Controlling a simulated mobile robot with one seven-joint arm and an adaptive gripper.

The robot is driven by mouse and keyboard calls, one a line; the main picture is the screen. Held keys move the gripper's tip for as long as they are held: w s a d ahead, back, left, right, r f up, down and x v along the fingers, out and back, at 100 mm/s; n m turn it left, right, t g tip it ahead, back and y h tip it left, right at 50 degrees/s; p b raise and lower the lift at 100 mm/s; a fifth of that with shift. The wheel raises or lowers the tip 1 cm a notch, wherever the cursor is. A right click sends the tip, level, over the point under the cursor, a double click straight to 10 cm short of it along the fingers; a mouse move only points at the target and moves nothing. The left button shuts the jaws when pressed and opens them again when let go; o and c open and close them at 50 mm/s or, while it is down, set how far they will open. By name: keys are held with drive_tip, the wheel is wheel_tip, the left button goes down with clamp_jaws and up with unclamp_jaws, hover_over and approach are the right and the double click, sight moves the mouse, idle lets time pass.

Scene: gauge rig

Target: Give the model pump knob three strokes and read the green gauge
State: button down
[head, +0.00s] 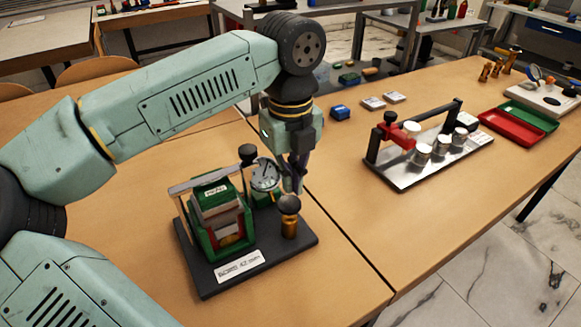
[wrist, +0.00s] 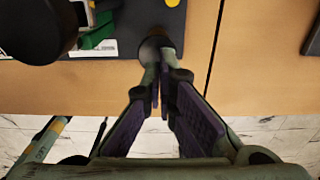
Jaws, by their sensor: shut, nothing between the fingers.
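The model pump rig stands on a dark base plate (head: 212,279) with a white label. Its dark round knob (head: 289,204) tops a brass cylinder (head: 289,226) at the right of the plate. The knob also shows at the fingertips in the wrist view (wrist: 156,42). The gauge (head: 265,174) has a white dial and a green body; its needle reading is too small to tell. My gripper (head: 297,187) is shut and empty, pointing down at the knob. Whether the tips touch it, I cannot tell. The fingers (wrist: 157,62) partly cover the knob.
A taller black knob (head: 247,153) stands left of the gauge, near my gripper. A green block (head: 212,192) sits under a metal bar. Right of the table seam is a metal rack (head: 400,178) with several white jars. A red tray (head: 511,127) lies farther right.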

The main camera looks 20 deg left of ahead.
sight(291, 203)
drive_tip(key=shift+f+b, duration=0.5)
drive_tip(key=shift+f, duration=1.15)
wheel_tip(291, 203, down, 3)
drive_tip(key=b, duration=0.3)
drive_tip(key=shift+r, duration=0.1)
